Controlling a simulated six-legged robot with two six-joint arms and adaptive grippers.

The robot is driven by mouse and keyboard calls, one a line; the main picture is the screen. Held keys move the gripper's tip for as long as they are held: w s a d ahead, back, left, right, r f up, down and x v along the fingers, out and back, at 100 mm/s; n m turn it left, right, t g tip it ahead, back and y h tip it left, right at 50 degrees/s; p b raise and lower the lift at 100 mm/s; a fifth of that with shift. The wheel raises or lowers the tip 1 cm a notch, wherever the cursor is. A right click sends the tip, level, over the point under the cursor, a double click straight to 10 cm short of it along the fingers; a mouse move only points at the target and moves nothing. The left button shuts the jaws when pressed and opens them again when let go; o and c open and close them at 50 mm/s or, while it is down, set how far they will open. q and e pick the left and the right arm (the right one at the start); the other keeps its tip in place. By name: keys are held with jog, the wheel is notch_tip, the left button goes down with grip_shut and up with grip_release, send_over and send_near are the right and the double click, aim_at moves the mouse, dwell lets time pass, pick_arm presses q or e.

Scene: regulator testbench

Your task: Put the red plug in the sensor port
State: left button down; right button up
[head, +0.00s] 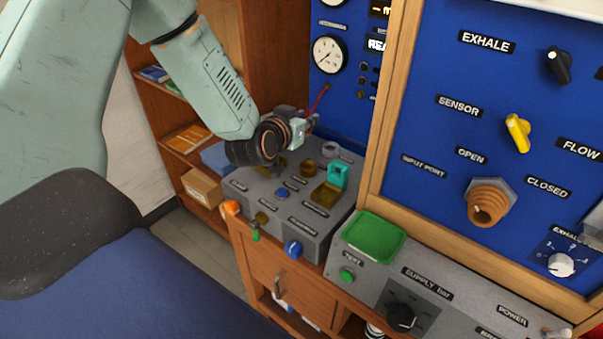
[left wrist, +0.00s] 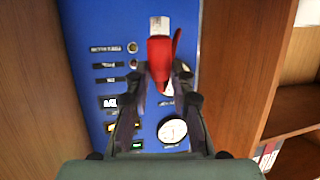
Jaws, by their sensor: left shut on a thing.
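My left gripper (head: 306,124) is shut on the red plug (head: 320,98), above the grey sloped console at the back. In the left wrist view the red plug (left wrist: 160,60) stands out between the fingertips (left wrist: 160,88), in front of a blue panel (left wrist: 85,20). The fingers hide part of the plug in the head view. Small round fittings (left wrist: 132,47) with labels sit on that panel; the labels are too small to read, so I cannot tell which is the sensor port. A "SENSOR" label (head: 459,106) shows on the large blue panel, near a yellow knob (head: 517,132). My right gripper is not in view.
The grey console (head: 235,187) with knobs and a teal part (head: 337,176) lies below the gripper. A gauge (head: 329,54) is on the back panel. A wooden frame (head: 384,110) edges the large panel. A green tray (head: 372,238) sits in front. Wooden shelves (head: 190,136) stand left.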

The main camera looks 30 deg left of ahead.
pick_arm(q)
notch_tip(320, 180, down, 9)
jog(key=shift+d+f, duration=0.1)
jog(key=shift+d, duration=0.05)
jog(key=shift+w+d+f, duration=0.15)
jog(key=shift+d+f, duration=0.05)
jog(key=shift+f, duration=0.4)
jog(key=shift+a, duration=0.1)
jog(key=shift+w+f, duration=0.1)
jog(key=shift+a+f+b, duration=0.1)
jog(key=shift+f+b, duration=0.05)
jog(key=shift+b, duration=0.25)
